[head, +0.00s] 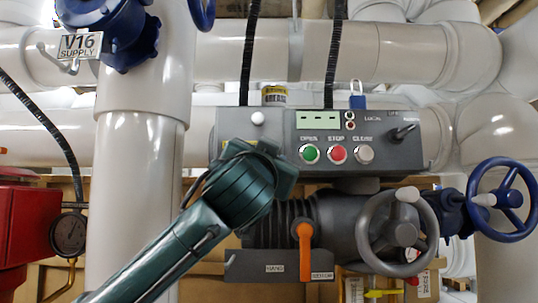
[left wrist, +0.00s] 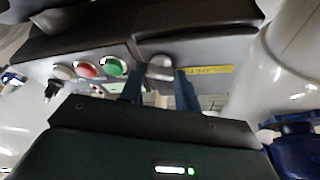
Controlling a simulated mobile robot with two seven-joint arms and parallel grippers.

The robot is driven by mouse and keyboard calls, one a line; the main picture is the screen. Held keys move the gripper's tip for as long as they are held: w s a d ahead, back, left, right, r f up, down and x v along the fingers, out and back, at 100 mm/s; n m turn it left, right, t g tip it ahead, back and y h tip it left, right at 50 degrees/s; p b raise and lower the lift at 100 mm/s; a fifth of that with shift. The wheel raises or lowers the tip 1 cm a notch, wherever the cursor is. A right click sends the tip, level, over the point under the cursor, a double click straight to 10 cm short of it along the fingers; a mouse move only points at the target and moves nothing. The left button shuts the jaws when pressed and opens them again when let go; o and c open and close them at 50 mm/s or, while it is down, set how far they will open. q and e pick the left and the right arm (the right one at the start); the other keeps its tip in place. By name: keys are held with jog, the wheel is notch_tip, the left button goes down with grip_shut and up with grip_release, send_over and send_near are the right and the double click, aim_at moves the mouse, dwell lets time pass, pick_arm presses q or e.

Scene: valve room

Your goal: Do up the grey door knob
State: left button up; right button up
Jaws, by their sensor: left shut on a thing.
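The grey door knob (left wrist: 160,67) is on the dark grey box front in the left wrist view, between the two fingers of my left gripper (left wrist: 159,90). The gripper is shut on it. In the head view my left gripper (head: 258,152) reaches up from the lower left to the left part of the control box (head: 385,122), and its body hides the knob there. A small white round part (head: 258,118) on the box shows just above the gripper. My right gripper is in neither view.
Green (head: 309,154), red (head: 337,154) and grey (head: 364,154) push buttons are close to the right of my gripper. Below are an orange lever (head: 304,245) and a grey handwheel (head: 398,233). A thick vertical pipe (head: 138,190) stands to the left.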

pick_arm(q)
jog(key=shift+a+r+m+g+h+p, duration=0.15)
jog(key=shift+m+g+h+p, duration=0.55)
jog(key=shift+m+p, duration=1.75)
jog(key=shift+a+r+m+g+h+p, duration=0.1)
jog(key=shift+r+m+g+h+p, duration=0.2)
jog(key=shift+m+g+p, duration=1.4)
jog(key=shift+a+r+m+g+h+p, duration=0.1)
jog(key=shift+m+h+p, duration=0.5)
jog(key=shift+m+p, duration=2.55)
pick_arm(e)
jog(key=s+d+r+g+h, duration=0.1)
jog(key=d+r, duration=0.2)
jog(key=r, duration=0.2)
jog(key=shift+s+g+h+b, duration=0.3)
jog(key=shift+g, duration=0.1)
pick_arm(q)
jog(key=shift+m, duration=0.3)
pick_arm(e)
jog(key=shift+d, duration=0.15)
pick_arm(q)
jog(key=o, duration=1)
jog(key=shift+d, duration=0.1)
jog(key=shift+f, duration=0.1)
